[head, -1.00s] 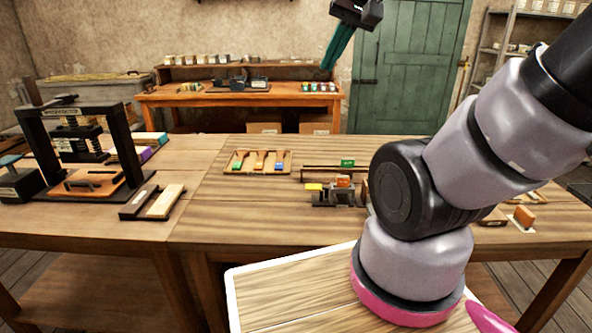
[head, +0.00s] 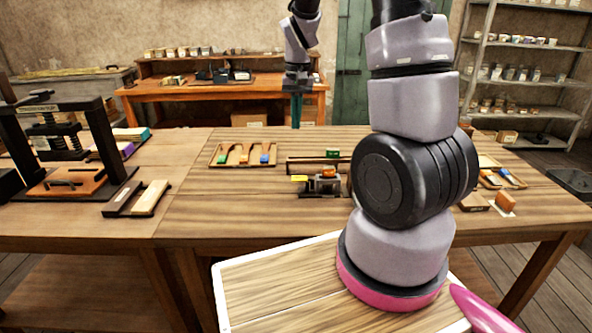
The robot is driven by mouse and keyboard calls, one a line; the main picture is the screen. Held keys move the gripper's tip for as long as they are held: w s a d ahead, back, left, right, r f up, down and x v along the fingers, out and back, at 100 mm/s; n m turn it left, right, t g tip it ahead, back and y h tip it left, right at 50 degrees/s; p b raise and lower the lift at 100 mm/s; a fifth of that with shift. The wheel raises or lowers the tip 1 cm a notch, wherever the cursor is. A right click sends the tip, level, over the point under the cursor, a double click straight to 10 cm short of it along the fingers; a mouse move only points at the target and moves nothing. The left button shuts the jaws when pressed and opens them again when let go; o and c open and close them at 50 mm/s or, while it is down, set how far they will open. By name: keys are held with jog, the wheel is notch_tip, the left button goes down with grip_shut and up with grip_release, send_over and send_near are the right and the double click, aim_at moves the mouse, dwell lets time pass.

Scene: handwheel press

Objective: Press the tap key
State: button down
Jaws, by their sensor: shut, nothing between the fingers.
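My gripper (head: 296,110) hangs at upper centre with its teal fingers pointing down and closed together, holding nothing. Its tips show in the picture just above the far edge of the middle table, apart from everything on it. A small dark grey device (head: 326,187) stands on that table, with an orange block (head: 328,173) on top and a yellow tab (head: 299,178) at its left. It may be the tap key, but it is too small to be sure. My arm hides what lies just right of it.
A rail with a green tag (head: 333,154) stands behind the device. A wooden tray (head: 214,163) with coloured pieces lies to the left. A black handwheel press (head: 108,140) stands at far left. An orange block (head: 505,201) sits at right. The table's middle front is clear.

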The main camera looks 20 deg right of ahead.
aim_at(296, 177)
jog(key=f, duration=0.2)
jog(key=shift+w+d+f+g, duration=0.15)
jog(key=shift+w+f+g, duration=0.15)
jog(key=shift+w+f, duration=0.1)
notch_tip(296, 177, down, 14)
dwell(0.5)
